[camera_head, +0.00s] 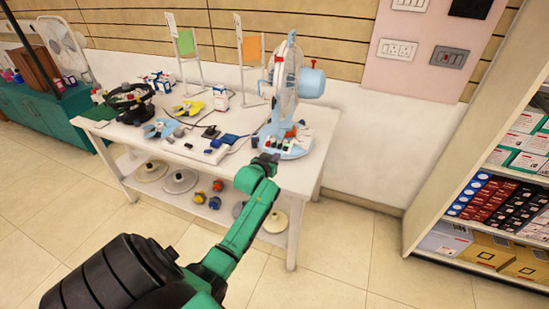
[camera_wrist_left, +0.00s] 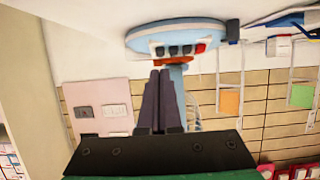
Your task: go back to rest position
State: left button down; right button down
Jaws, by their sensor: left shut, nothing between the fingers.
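My left gripper (camera_head: 266,160) is at the front edge of the white table, just in front of the base of a blue and white table fan (camera_head: 285,85). Its fingers (camera_wrist_left: 158,75) are shut together with nothing between them in the left wrist view. The fan's base (camera_wrist_left: 180,38) appears upside down there, with its row of dark buttons and a red one close to the fingertips. I cannot tell whether the fingertips touch the buttons. My right gripper is not in view.
The white table (camera_head: 235,165) holds cables, fan parts and a power strip (camera_head: 208,150). Its lower shelf carries round discs (camera_head: 180,181) and small coloured parts. Stocked shelves (camera_head: 500,190) stand at the right, a green cabinet (camera_head: 50,115) at the left. The tiled floor (camera_head: 355,260) in front is clear.

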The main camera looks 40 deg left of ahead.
pick_arm(q)
jog(key=shift+s+r, duration=0.1)
dwell(0.4)
jog(key=s+d+f+m+g+h, duration=0.25)
jog(key=s+d+g, duration=0.25)
jog(key=s+d, duration=0.75)
jog(key=s+d+f+m+g+h, duration=0.25)
jog(key=s+d+g, duration=0.25)
jog(key=s+d, duration=0.75)
jog(key=s+a+f, duration=0.2)
jog(key=f, duration=0.9)
jog(key=s+a+f, duration=0.1)
jog(key=s+f, duration=0.1)
jog(key=f, duration=0.9)
jog(key=s+a+f+m+g, duration=0.1)
jog(key=s+a+f+g, duration=0.1)
jog(key=s+f, duration=1.4)
jog(key=shift+s+a+y, duration=0.3)
jog(key=shift+s+a, duration=0.2)
